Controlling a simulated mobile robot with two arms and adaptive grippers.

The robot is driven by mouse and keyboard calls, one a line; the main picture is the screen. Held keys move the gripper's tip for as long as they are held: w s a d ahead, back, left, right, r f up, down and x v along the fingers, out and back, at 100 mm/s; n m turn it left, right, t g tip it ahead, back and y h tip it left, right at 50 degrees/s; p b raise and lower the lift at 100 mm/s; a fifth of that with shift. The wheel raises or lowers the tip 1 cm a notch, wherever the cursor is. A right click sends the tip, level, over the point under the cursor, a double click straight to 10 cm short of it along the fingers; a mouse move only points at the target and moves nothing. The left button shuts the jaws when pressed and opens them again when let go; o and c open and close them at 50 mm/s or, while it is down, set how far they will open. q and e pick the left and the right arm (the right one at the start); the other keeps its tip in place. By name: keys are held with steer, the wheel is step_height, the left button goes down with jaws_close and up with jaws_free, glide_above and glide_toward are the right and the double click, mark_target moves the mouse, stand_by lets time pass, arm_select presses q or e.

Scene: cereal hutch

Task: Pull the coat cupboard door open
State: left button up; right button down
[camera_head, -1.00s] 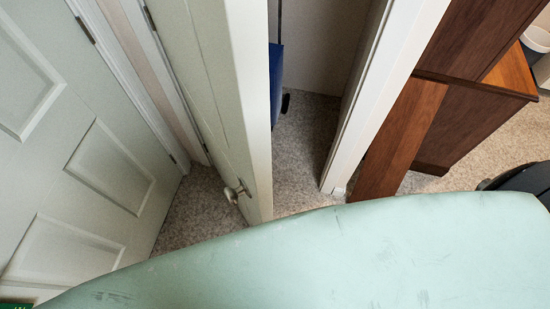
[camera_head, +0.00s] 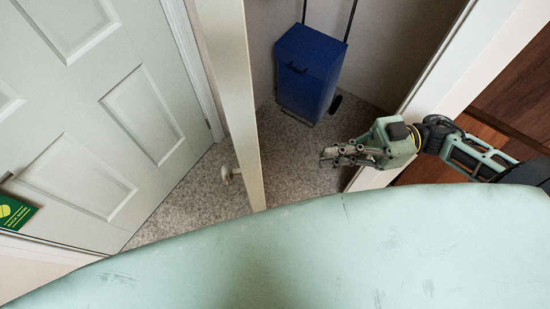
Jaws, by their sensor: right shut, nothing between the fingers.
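The coat cupboard door (camera_head: 233,90) stands open, seen nearly edge-on left of centre in the head view. Its round knob (camera_head: 229,174) is on the door's left face, near its free edge. My right gripper (camera_head: 328,156) reaches in from the right, across the door frame and into the opening. It is shut and empty, to the right of the door and apart from it. My left gripper is not in view.
A blue wheeled trolley bag (camera_head: 309,72) stands on carpet inside the cupboard. The white door frame (camera_head: 440,80) is at the right, with brown wooden furniture (camera_head: 520,90) beyond. Another white panelled door (camera_head: 100,110) with a green sign (camera_head: 14,212) is at the left.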

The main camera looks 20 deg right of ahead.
steer(key=w+a+p, duration=0.1)
steer(key=a+p, duration=0.2)
steer(key=a, duration=0.9)
steer(key=shift+w, duration=0.25)
